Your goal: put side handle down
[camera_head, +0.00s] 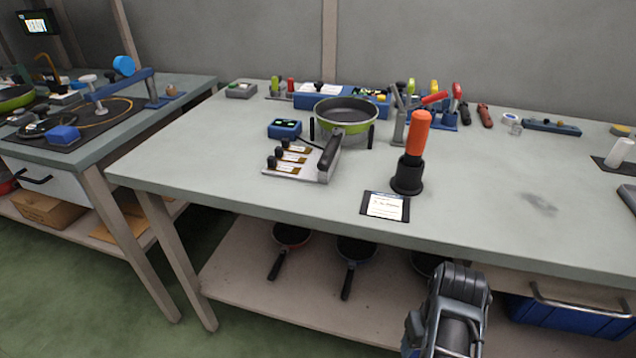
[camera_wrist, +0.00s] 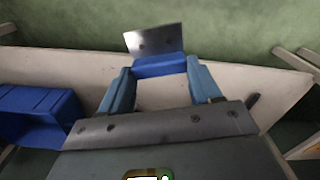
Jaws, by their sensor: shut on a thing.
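In the wrist view my gripper (camera_wrist: 160,68) has its two blue fingers on either side of a blue block (camera_wrist: 162,67) with a grey metal plate (camera_wrist: 155,41) beyond it. The plate has small dark holes. I take this piece to be the side handle, but cannot be sure. It is held clear over the pale lower shelf (camera_wrist: 230,82). In the head view only my grey arm shows at the lower right; the fingers and held piece are not visible there. A green-sided pan (camera_head: 346,115) stands upright on a stand on the bench.
The bench (camera_head: 470,195) holds a tray with several black handles (camera_head: 310,172), an orange-handled tool (camera_head: 418,135) in a black holder, and a card (camera_head: 385,206). Its right middle is clear. Several pans lie on the lower shelf, beside a blue bin (camera_head: 565,317).

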